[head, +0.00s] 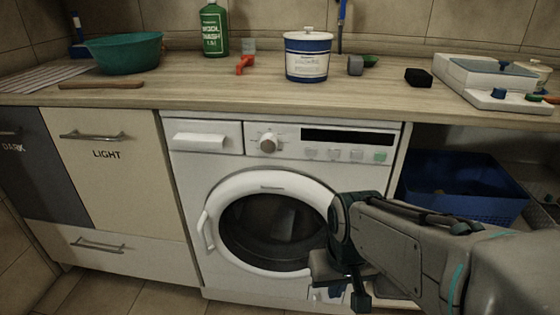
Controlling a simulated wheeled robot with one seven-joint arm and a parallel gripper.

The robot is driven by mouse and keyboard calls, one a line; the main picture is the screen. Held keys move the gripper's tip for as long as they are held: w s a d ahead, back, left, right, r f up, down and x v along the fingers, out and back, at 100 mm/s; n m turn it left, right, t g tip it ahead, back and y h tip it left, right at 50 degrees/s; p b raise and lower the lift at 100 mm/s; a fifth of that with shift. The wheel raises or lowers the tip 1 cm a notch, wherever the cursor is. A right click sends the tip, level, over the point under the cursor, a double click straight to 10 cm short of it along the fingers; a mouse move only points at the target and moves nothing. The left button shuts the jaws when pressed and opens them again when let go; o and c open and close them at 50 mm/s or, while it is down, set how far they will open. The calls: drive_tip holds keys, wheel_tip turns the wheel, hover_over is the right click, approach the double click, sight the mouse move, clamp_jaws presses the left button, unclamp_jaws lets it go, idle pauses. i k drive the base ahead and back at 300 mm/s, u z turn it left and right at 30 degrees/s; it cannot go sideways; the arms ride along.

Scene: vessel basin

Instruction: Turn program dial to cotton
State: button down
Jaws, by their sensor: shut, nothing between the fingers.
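The program dial (268,143) is a round brownish knob on the white control panel of the washing machine (190,190), left of the dark display strip (347,136). Small marks surround the dial, but they are too small to read, so I cannot tell which program it points to. My gripper (359,297) hangs low in front of the machine's lower right, below and to the right of the dial and well apart from it. It is shut and empty. My arm covers the right edge of the machine's round door (262,181).
Several buttons (333,155) sit under the display. The detergent drawer (200,138) is left of the dial. The worktop (200,88) above holds a white-and-blue tub (307,58), green bottle (214,30) and teal basin (124,52). A blue basket (463,185) stands at right. Space before the dial is clear.

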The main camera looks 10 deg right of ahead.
sight(268, 142)
drive_tip(key=k, duration=0.5)
drive_tip(key=z, duration=0.95)
drive_tip(key=i, duration=0.8)
drive_tip(key=u, duration=2.25)
